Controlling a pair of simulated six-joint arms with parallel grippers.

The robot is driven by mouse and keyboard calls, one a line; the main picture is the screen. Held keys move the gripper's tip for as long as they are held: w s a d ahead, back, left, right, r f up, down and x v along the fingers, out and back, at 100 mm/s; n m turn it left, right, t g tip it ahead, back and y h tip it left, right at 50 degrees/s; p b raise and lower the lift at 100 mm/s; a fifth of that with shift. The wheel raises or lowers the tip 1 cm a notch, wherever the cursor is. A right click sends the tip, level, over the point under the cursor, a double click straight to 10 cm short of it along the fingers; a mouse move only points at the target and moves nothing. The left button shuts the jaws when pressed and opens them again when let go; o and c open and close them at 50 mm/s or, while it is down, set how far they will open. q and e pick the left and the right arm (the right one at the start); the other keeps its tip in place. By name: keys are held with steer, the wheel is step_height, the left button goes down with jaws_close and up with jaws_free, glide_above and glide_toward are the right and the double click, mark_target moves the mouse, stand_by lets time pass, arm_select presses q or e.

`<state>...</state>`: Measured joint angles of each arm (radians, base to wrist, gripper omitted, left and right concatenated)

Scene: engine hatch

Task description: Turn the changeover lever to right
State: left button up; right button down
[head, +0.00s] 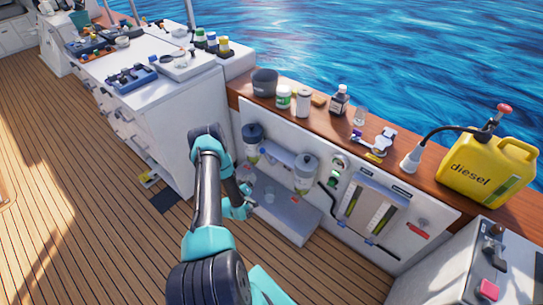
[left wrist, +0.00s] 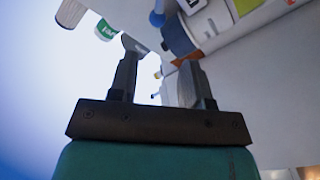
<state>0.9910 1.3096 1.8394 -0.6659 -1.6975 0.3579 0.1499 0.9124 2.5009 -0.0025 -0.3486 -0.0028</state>
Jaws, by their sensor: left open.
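The white hatch panel holds two filter units, a left one (head: 253,142) and a right one (head: 305,173), with a pale bar (head: 279,157) between them. I cannot make out the changeover lever or which way it points. My left gripper (head: 246,191) is low in front of the panel, below the left filter and apart from it. In the left wrist view its two fingers (left wrist: 160,62) are spread with nothing gripped. A blue-grey filter (left wrist: 177,36) shows beyond the fingertips there. My right gripper is not in view.
A wooden ledge (head: 318,112) above the panel carries a dark pot (head: 265,82), a green-white jar (head: 283,97), bottles and a yellow diesel can (head: 488,168). A grey step (head: 287,218) lies below the filters. White cabinets (head: 165,115) stand left; the deck in front is open.

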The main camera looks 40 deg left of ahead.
mark_target(265, 155)
arm_select(q)
steer(key=x, duration=1.7)
steer(key=shift+w+f, duration=0.1)
steer(key=shift+w, duration=0.1)
jaws_close()
